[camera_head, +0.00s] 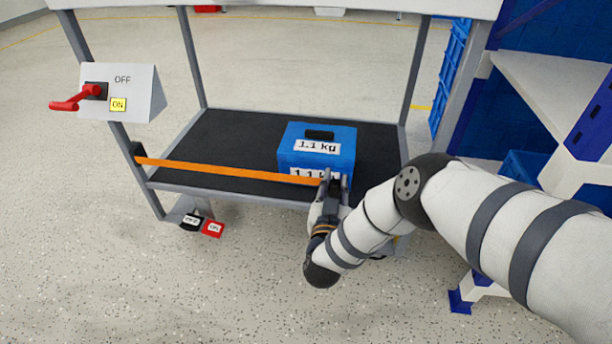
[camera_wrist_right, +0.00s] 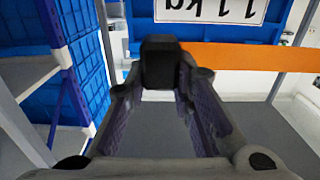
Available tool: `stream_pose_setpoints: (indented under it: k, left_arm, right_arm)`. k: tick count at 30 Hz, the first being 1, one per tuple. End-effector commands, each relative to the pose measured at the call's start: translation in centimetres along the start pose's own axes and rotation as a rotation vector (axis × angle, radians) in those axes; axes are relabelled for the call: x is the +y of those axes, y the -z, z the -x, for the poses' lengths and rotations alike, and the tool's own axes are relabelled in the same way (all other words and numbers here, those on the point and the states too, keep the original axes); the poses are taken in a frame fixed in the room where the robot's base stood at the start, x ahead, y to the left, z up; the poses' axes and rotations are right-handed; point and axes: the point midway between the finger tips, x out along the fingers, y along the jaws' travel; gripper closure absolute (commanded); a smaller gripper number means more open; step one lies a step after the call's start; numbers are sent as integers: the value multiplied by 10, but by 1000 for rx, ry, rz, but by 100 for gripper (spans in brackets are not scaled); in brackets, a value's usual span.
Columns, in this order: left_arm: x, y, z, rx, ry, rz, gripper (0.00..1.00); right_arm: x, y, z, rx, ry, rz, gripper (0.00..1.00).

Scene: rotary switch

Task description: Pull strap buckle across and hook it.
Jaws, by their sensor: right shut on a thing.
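The orange strap (camera_head: 230,171) runs taut from a black housing (camera_head: 137,151) on the cart's left post, across the front of the lower shelf, to my right gripper (camera_head: 334,179). In the right wrist view the strap (camera_wrist_right: 245,57) leads from the black buckle (camera_wrist_right: 160,62). My right gripper, there seen at its fingertips (camera_wrist_right: 163,82), is shut on this buckle, in front of the blue box (camera_head: 330,140). In the head view the fingers mostly hide the buckle. A receiving hook is not clearly visible. My left gripper is out of view.
The box stands on the dark lower shelf (camera_head: 225,135). A red-handled switch box (camera_head: 125,93) is on the left post, with a pedal unit (camera_head: 212,228) low below. A shelving rack (camera_head: 550,85) stands at right. The floor in front is clear.

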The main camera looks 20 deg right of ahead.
Motion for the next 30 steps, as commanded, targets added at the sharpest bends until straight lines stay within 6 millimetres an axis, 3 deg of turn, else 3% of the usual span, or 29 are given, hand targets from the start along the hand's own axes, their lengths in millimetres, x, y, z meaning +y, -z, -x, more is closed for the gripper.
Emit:
stream_pose_setpoints:
  k: [1,6,15,21,30]
  left_arm:
    - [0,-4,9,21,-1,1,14]
    - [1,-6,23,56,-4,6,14]
    - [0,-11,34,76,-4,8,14]
    - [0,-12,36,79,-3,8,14]
    - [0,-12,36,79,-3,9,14]
  right_arm:
    - [14,8,1,1,0,2,100]
    - [61,5,1,0,1,2,100]
    - [115,1,1,-1,2,1,100]
    - [128,-1,2,-2,3,1,100]
    - [130,-2,2,-3,3,2,100]
